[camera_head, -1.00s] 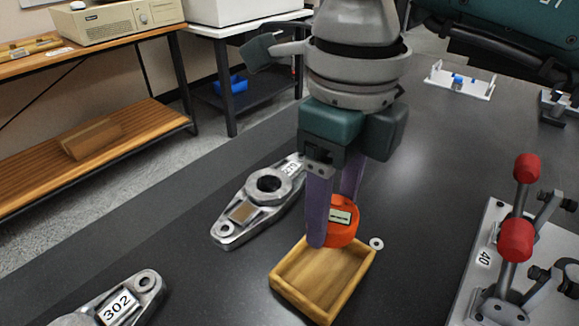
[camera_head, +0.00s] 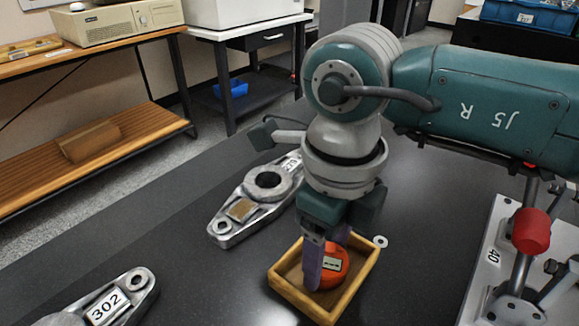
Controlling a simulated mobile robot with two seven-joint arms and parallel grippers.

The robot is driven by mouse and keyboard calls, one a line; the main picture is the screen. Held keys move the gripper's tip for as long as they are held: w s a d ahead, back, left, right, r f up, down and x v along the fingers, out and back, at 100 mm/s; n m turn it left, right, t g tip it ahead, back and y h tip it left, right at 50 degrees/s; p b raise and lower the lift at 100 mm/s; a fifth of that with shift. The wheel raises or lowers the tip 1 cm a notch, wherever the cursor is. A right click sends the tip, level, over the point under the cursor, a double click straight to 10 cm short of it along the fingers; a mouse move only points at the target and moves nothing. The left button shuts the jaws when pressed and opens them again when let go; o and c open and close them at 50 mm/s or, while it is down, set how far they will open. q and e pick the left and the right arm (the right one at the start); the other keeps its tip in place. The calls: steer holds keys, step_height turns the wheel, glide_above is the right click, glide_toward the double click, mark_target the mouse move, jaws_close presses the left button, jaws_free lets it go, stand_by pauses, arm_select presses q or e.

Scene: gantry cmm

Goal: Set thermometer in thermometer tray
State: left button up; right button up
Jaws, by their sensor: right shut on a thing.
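The thermometer is an orange-red round body (camera_head: 335,268) with a small pale display. It sits low inside the thermometer tray, a shallow wooden box whose rim (camera_head: 299,303) shows on the dark table. My right gripper (camera_head: 324,266) reaches down into the tray, its purple fingers shut on the thermometer. One finger hides the thermometer's left side. Whether the thermometer touches the tray floor cannot be told. My left gripper is not in view.
A metal casting (camera_head: 258,200) lies left of the tray, and another marked 302 (camera_head: 108,303) lies at the lower left. A plate with red-handled clamps (camera_head: 531,231) stands at right.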

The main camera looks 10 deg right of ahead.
mark_target(327, 257)
steer(key=o, duration=1.1)
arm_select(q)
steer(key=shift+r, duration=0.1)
arm_select(e)
steer(key=shift+r, duration=0.15)
arm_select(q)
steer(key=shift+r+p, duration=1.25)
steer(key=shift+p, duration=0.25)
arm_select(e)
steer(key=shift+r, duration=6)
